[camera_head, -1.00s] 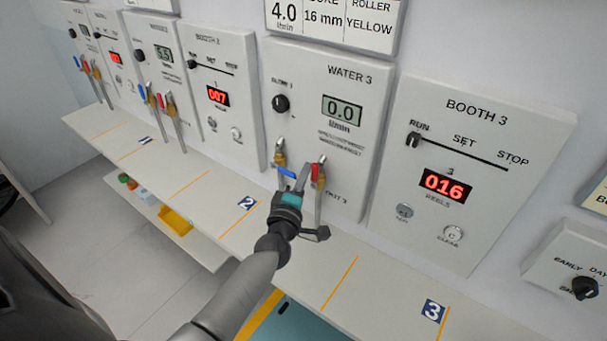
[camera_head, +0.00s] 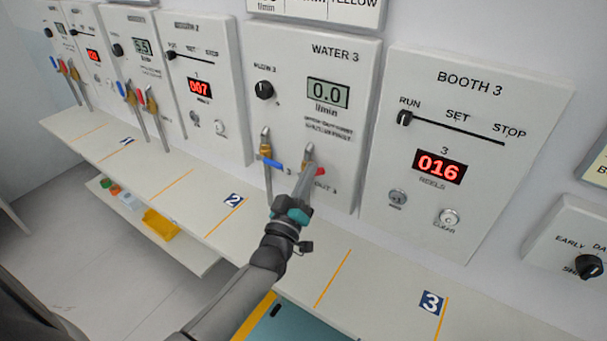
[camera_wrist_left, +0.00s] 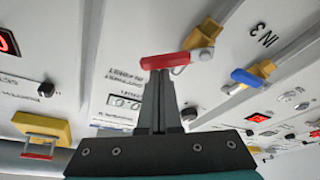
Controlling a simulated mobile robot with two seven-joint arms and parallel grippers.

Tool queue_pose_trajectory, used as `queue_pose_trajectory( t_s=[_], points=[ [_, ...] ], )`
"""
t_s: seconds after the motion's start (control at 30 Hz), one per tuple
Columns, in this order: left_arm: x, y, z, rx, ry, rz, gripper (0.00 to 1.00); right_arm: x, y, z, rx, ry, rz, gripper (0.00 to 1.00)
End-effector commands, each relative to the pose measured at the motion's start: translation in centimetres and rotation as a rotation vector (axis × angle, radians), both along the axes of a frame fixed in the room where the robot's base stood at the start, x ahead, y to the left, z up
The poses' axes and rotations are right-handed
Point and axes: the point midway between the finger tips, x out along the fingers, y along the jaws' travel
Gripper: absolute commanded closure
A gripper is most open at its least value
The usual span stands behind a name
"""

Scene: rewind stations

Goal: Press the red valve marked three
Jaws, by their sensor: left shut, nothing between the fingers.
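The red valve handle (camera_head: 320,171) is under the WATER 3 panel (camera_head: 350,62), on the right of two brass taps. It sticks out sideways to the right, partly hidden behind my left gripper. In the left wrist view the red handle (camera_wrist_left: 168,61) lies crosswise at my fingertips, which seem to touch it. My left gripper (camera_head: 305,172) is shut and empty; its fingers (camera_wrist_left: 158,78) are together. The blue valve handle (camera_head: 272,163) is on the tap to the left, also sideways. My right gripper is not in view.
The BOOTH 3 panel (camera_head: 480,90), with a slider and a red display, hangs to the right. A narrow white ledge (camera_head: 290,245) runs below the panels, marked with numbers and orange lines. A yellow bin (camera_head: 162,224) stands on a lower shelf. Similar stations continue to the left.

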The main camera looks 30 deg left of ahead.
Motion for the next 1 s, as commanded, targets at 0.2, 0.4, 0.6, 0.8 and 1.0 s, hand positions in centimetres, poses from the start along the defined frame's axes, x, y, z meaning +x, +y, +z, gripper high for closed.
queue_pose_trajectory(
  t_s=[0.2, 0.4, 0.6, 0.8, 1.0],
  points=[
    [-0.1, -0.8, -1.2, 0.207, -0.014, -0.001, 1.00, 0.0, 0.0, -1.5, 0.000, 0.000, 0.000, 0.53],
    [-0.1, -1.3, -1.9, 0.373, -0.026, -0.002, 1.00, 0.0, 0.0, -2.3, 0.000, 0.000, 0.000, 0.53],
    [-0.1, -1.5, -2.4, 0.497, -0.037, 0.000, 1.00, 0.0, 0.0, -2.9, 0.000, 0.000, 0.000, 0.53],
    [-0.1, -1.7, -2.8, 0.576, -0.044, 0.000, 1.00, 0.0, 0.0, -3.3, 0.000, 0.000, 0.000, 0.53],
    [-0.1, -1.7, -2.9, 0.611, -0.046, 0.001, 1.00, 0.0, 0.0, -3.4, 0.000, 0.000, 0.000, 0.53]
  ],
)
